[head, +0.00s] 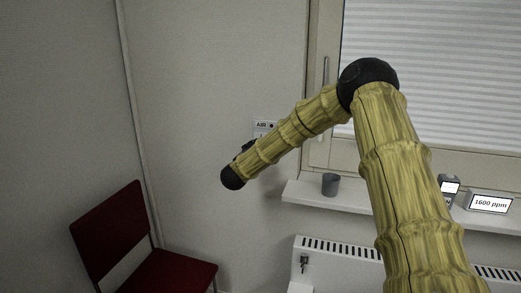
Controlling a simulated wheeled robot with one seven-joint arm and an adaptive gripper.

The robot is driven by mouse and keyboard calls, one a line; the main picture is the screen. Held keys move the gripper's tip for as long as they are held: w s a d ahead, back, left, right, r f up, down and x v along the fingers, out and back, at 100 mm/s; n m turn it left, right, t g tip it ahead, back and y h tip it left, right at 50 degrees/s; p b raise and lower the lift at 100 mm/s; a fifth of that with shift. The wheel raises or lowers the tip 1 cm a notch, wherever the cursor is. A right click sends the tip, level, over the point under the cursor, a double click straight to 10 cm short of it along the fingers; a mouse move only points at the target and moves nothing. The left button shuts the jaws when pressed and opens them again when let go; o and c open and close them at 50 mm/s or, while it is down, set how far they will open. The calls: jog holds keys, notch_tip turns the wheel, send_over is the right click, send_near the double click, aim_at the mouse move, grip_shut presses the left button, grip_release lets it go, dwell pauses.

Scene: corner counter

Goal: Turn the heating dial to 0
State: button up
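No heating dial can be made out for certain. A white wall panel marked AIR (264,127) is on the wall left of the window, its lower part hidden by my arm. A white radiator (335,262) stands below the sill, with a small dark fitting (304,262) on its front left; I cannot tell what it is. My arm reaches left across the view to a black joint. A small dark part just above the forearm may be my gripper (247,145), mostly hidden behind the arm. Its fingers cannot be seen.
A red chair (110,232) stands at the lower left. A grey cup (331,184), a small dark device (449,187) and a display reading 1600 ppm (489,203) are on the white sill (305,193). The window (440,60) has a closed blind.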

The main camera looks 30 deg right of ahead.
jog(key=shift+v, duration=2.05)
jog(key=shift+w, duration=0.1)
jog(key=w+d+n+p, duration=0.3)
jog(key=w+d+n, duration=0.4)
jog(key=d+n, duration=0.2)
jog(key=shift+w+f+n, duration=0.15)
jog(key=shift+w+n, duration=0.2)
jog(key=shift+n, duration=0.55)
jog(key=c, duration=1)
jog(key=shift+p, duration=0.35)
